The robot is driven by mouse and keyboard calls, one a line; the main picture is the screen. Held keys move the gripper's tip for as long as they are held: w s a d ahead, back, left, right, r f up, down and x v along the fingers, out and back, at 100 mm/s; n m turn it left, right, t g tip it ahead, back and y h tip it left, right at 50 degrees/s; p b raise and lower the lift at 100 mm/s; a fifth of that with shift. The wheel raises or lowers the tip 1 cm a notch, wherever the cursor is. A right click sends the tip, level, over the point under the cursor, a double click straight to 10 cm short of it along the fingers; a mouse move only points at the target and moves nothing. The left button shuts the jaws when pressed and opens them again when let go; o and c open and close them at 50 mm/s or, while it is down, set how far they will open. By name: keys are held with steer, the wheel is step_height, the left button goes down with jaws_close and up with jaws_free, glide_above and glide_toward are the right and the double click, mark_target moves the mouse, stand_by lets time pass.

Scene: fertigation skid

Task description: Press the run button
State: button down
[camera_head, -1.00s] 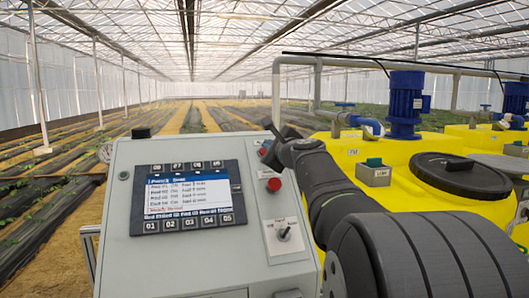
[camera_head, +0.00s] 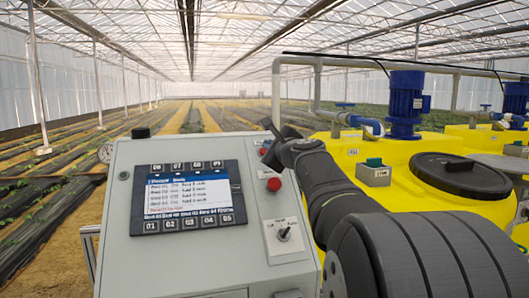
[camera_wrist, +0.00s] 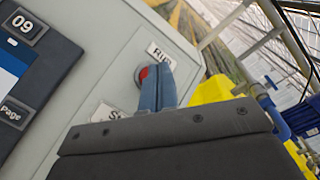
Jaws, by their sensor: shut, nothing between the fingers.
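The run button (camera_wrist: 141,75) shows in the wrist view as a red cap in a grey ring, just under the "Run" label (camera_wrist: 159,51). My gripper (camera_wrist: 158,76) is shut and empty, with its fingertips right at the button's right side, partly hiding it. Whether they touch it, I cannot tell. In the head view my gripper (camera_head: 271,155) is a dark shape at the panel's upper right edge. It hides most of the run button there; only a bit of red (camera_head: 263,152) shows beside it.
The grey control panel (camera_head: 190,265) carries a screen (camera_head: 188,195) with keys around it. Below the run button are a red button (camera_head: 274,184) and a selector switch (camera_head: 284,234). Yellow tanks (camera_head: 400,200) with blue pumps (camera_head: 405,105) stand on the right.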

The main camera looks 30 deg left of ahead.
steer(key=shift+w+a+f, duration=0.15)
steer(key=shift+w+f, duration=0.1)
steer(key=shift+f, duration=0.05)
steer(key=shift+w+a+f, duration=0.15)
steer(key=shift+a+f, duration=0.05)
steer(key=shift+f, duration=0.1)
stand_by(0.7)
stand_by(0.4)
steer(key=shift+s+d+r, duration=0.35)
steer(key=shift+d+r, duration=0.05)
steer(key=shift+r, duration=0.2)
steer(key=shift+s+d+r, duration=0.4)
steer(key=shift+r, duration=0.2)
steer(key=shift+s+d+r, duration=0.4)
steer(key=shift+r, duration=0.25)
steer(key=shift+s+d+r, duration=0.4)
steer(key=shift+r, duration=0.2)
steer(key=shift+s+d+r, duration=0.45)
steer(key=shift+s+r, duration=0.05)
steer(key=shift+r, duration=0.25)
steer(key=shift+s+d+r, duration=0.45)
steer(key=shift+r, duration=0.25)
